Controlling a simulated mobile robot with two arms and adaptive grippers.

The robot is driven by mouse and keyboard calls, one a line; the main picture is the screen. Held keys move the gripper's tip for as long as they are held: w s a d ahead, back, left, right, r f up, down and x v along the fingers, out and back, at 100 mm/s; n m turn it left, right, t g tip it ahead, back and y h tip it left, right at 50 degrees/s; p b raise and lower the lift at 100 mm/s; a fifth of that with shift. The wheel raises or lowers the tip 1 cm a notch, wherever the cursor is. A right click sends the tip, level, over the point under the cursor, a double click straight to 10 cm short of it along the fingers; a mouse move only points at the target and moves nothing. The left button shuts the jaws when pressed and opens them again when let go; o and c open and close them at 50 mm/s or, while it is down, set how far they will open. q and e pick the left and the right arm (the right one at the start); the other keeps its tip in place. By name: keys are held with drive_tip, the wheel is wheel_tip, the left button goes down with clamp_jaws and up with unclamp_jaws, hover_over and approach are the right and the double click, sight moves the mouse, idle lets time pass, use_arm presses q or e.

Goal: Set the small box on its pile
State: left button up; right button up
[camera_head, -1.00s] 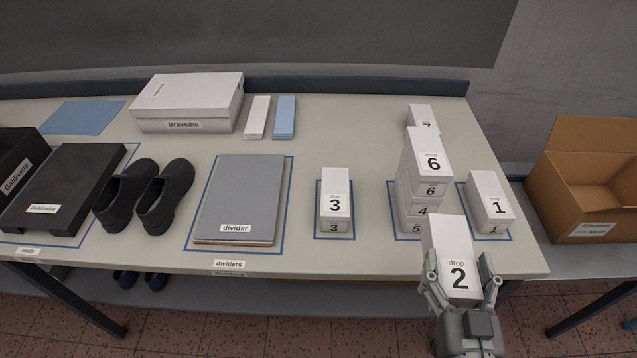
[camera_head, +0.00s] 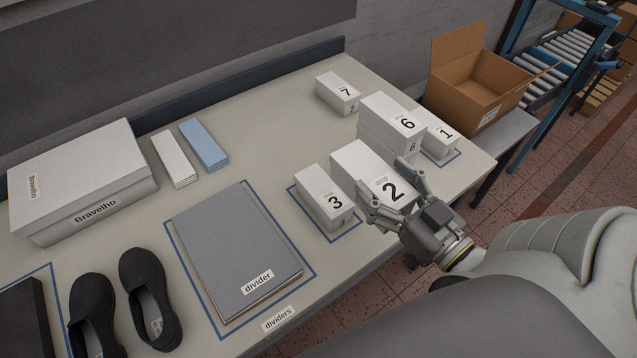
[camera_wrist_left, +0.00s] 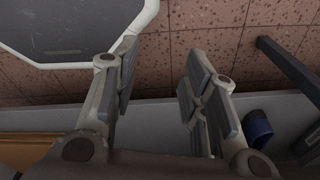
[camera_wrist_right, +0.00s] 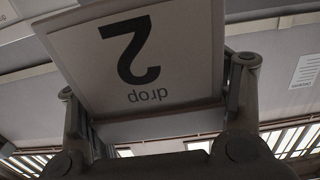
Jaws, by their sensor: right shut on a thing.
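The small white box marked "drop 2" (camera_head: 356,168) is held by my right gripper (camera_head: 388,184), whose fingers are on both its sides. In the right wrist view the box (camera_wrist_right: 150,65) fills the space between the fingers. In the head view it appears between the box marked 3 (camera_head: 321,192) and the pile topped by the box marked 6 (camera_head: 388,112). I cannot tell whether it touches the table or a neighbour. A box marked 1 (camera_head: 438,136) stands beyond the 6 pile. My left gripper (camera_wrist_left: 163,62) is open and empty in the left wrist view.
A box marked 7 (camera_head: 337,92) stands further back. A grey divider stack (camera_head: 233,250), black shoes (camera_head: 150,300) and a white Bravelho box (camera_head: 82,175) occupy the left of the table. An open carton (camera_head: 470,85) is beyond the far right end. Bare tabletop lies behind box 3.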

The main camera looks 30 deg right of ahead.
sight(351, 168)
drive_tip(key=shift+w+d+f+b, duration=0.15)
drive_tip(key=shift+w+f+b, duration=0.05)
drive_tip(key=shift+w+b, duration=0.3)
drive_tip(key=shift+w+d+f+b, duration=0.15)
drive_tip(key=shift+w+b, duration=0.35)
drive_tip(key=w+f+b, duration=0.1)
drive_tip(key=w, duration=0.1)
drive_tip(key=w+f+b, duration=0.1)
drive_tip(key=w, duration=0.1)
drive_tip(key=w+a+b, duration=0.1)
drive_tip(key=w+b, duration=0.1)
drive_tip(key=shift+w+a+f, duration=0.1)
drive_tip(key=shift+w+f, duration=0.1)
drive_tip(key=shift+f, duration=0.2)
drive_tip(key=w+f, duration=0.4)
drive_tip(key=shift+a+f+p, duration=0.25)
drive_tip(key=shift+a+p, duration=0.05)
drive_tip(key=shift+w+f, duration=0.4)
wheel_tip(351, 168, down, 4)
drive_tip(key=shift+w+a+r, duration=0.1)
drive_tip(key=shift+w+r, duration=0.05)
drive_tip(key=shift+r, duration=0.05)
use_arm(q)
drive_tip(key=f, duration=0.1)
drive_tip(key=d+f, duration=0.1)
drive_tip(key=f, duration=0.3)
drive_tip(key=shift+s+d+f, duration=0.1)
drive_tip(key=shift+s+d, duration=0.05)
drive_tip(key=shift+s, duration=0.25)
